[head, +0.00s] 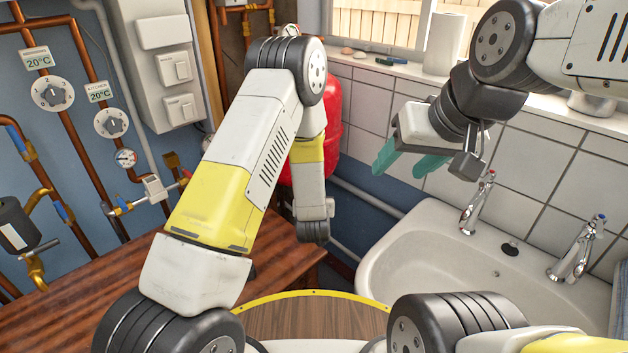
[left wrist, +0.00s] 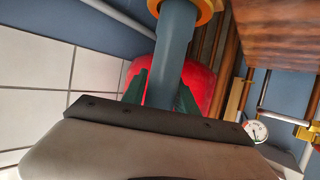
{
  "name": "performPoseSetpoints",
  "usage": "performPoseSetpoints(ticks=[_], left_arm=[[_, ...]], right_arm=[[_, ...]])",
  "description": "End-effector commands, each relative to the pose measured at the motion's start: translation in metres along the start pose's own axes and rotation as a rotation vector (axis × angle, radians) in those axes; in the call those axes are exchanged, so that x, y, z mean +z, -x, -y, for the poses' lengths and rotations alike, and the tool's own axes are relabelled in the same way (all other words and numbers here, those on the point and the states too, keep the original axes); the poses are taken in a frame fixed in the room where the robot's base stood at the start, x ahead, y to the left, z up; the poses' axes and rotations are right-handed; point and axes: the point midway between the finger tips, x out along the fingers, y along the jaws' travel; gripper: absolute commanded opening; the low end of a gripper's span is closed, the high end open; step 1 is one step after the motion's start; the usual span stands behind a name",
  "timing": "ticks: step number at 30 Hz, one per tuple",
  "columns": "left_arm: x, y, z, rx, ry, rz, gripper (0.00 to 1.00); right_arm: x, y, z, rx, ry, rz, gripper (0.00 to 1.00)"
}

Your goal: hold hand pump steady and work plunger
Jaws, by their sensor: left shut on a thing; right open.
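The blue-grey tube of what looks like the hand pump (left wrist: 175,55) runs down the left wrist view, with an orange collar (left wrist: 207,8) at the top edge. My left gripper (left wrist: 160,92) has its green fingers on both sides of the tube and is shut on it. In the head view my left forearm points down at the centre; its fingers and the pump are hidden there. My right gripper (head: 405,163) is open and empty, in front of the tiled wall above the sink. I cannot make out the plunger in either view.
A white sink (head: 430,245) with two chrome taps (head: 478,203) stands at the right. A red tank (head: 331,115) is behind my left forearm. A wooden tabletop (head: 110,300) fills the lower left. Copper pipes and dials (head: 52,93) line the left wall.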

Motion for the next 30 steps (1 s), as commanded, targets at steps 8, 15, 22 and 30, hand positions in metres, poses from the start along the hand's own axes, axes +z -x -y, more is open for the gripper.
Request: performPoseSetpoints(ticks=[8, 15, 22, 30], left_arm=[[0.0044, -0.002, 0.0001, 0.0, 0.001, -0.001, 0.0], [0.0045, -0.002, 0.0001, 0.0, 0.001, -0.001, 0.0], [0.0072, -0.003, 0.0001, 0.0, 0.001, -0.001, 0.0], [0.0079, -0.0031, 0.0001, 0.0, 0.001, 0.0, 0.48]], right_arm=[[0.0, 0.0, 0.0, 0.0, 0.0, 0.0, 0.56], [0.0, 0.0, 0.0, 0.0, 0.0, 0.0, 0.56], [0.0, 0.0, 0.0, 0.0, 0.0, 0.0, 0.56], [0.0, 0.0, 0.0, 0.0, 0.0, 0.0, 0.56]])
